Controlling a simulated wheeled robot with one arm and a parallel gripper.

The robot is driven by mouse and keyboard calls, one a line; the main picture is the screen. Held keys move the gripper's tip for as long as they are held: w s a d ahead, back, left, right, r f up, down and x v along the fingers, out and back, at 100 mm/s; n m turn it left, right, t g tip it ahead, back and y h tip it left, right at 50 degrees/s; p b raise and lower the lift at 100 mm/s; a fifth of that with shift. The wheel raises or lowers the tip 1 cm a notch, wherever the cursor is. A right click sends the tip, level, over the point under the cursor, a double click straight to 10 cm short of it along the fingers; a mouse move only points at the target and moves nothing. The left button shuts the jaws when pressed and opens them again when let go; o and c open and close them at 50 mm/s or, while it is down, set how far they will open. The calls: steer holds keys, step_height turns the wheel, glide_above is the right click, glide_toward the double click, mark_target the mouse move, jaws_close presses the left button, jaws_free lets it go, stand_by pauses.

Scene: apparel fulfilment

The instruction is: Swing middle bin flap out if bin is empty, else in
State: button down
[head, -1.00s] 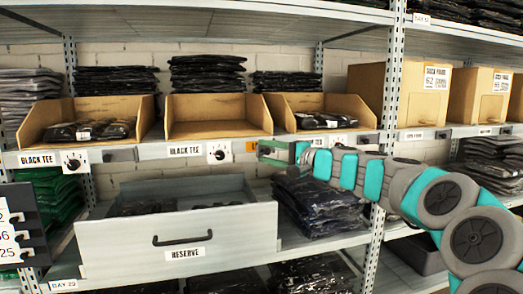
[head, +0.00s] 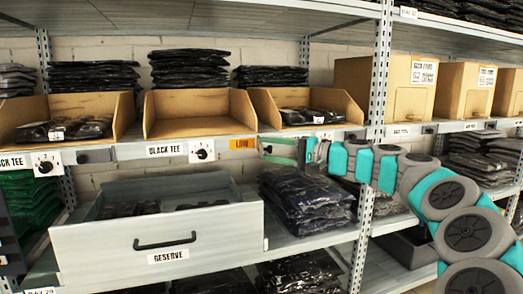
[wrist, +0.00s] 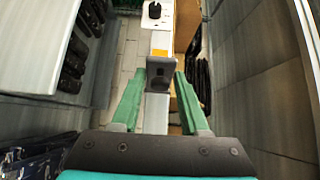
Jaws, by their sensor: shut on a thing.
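The middle bin (head: 200,133) is a cardboard tray on the upper shelf, and its visible floor is bare. Under it on the rail are a BLACK TEE label (head: 165,150) and a black knob (head: 202,151). An orange LOW patch (head: 243,143) shows at the rail right of the knob, and also in the wrist view (wrist: 159,52). My gripper (head: 268,150) is right of the patch at the rail. In the wrist view its green fingers (wrist: 158,88) are either side of the dark grey flap (wrist: 160,73), shut on it. The flap's exact angle is hard to tell.
The left bin (head: 20,122) and right bin (head: 262,105) hold dark packs. A grey RESERVE drawer (head: 100,250) stands pulled out below, left of my gripper. Folded dark packs (head: 305,200) lie under my arm. A shelf post (head: 378,75) stands behind my arm.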

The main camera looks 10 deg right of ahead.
steer(key=shift+w+d, duration=0.2)
steer(key=shift+d, duration=0.3)
steer(key=shift+w+d, duration=0.2)
steer(key=shift+d, duration=0.3)
steer(key=c, duration=0.7)
jaws_free()
steer(key=shift+w, duration=0.1)
steer(key=v, duration=0.7)
steer(key=shift+s+d+b, duration=0.25)
steer(key=shift+s+b, duration=0.05)
steer(key=shift+b, duration=0.05)
